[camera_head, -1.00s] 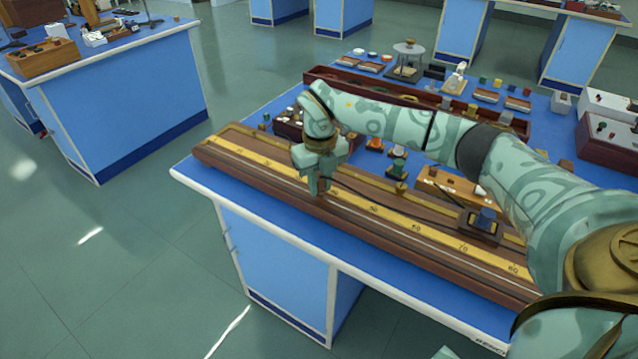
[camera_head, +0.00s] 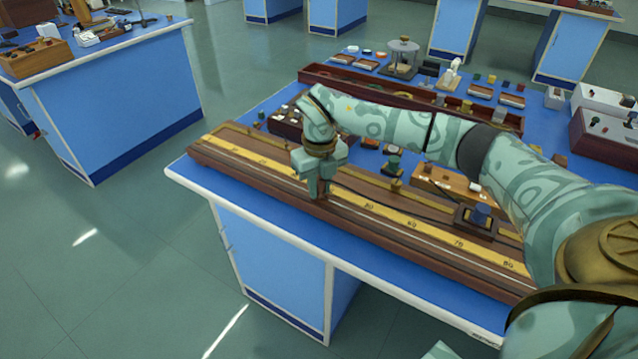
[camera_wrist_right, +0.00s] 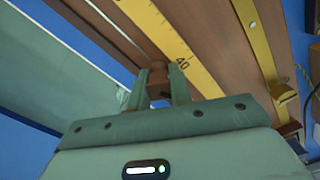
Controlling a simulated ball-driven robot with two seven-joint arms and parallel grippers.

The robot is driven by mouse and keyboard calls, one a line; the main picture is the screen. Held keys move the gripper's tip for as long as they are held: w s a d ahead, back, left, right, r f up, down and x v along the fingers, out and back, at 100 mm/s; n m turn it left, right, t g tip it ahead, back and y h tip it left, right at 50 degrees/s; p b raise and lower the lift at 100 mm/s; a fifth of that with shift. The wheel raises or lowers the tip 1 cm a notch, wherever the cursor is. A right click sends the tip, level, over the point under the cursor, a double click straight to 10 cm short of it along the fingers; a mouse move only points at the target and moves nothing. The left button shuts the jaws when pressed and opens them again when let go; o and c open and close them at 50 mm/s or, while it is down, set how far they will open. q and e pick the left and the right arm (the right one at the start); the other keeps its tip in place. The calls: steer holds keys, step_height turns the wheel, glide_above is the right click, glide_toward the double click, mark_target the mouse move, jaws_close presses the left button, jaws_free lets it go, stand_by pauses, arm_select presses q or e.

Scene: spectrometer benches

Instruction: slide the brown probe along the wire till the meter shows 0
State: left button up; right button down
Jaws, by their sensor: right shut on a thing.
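My right gripper (camera_head: 319,190) is over the front of the long wooden wire board (camera_head: 222,149), near the middle-left of its yellow scale (camera_head: 435,234). In the right wrist view its two fingers are shut on the brown probe (camera_wrist_right: 157,86), beside the 40 mark of the scale (camera_wrist_right: 165,35). The probe is mostly hidden in the head view. The wire runs as a thin pale line along the board, in front of the scale. I cannot make out a meter reading. My left gripper is not in view.
Behind are a long red-brown tray (camera_head: 385,87), a wooden box (camera_head: 450,184) and small parts. A dark lead crosses the board. The bench's front edge (camera_head: 265,221) is close and bare.

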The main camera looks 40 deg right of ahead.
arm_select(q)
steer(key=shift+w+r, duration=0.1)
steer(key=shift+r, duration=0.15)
arm_select(e)
steer(key=shift+f, duration=0.1)
stand_by(0.3)
steer(key=shift+s+f, duration=0.2)
steer(key=shift+f, duration=0.05)
stand_by(2.8)
stand_by(0.7)
steer(key=c, duration=1.2)
jaws_free()
steer(key=shift+s, duration=0.1)
steer(key=shift+a, duration=0.1)
steer(key=shift+a+r, duration=0.1)
steer(key=shift+r, duration=0.05)
arm_select(q)
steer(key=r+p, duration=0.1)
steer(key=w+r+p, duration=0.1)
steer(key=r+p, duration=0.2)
steer(key=p, duration=0.1)
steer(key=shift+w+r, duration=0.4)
arm_select(e)
steer(key=r, duration=1.1)
steer(key=d+r, duration=0.1)
steer(key=r, duration=0.4)
steer(key=shift+w+r, duration=0.2)
steer(key=shift+r, duration=0.1)
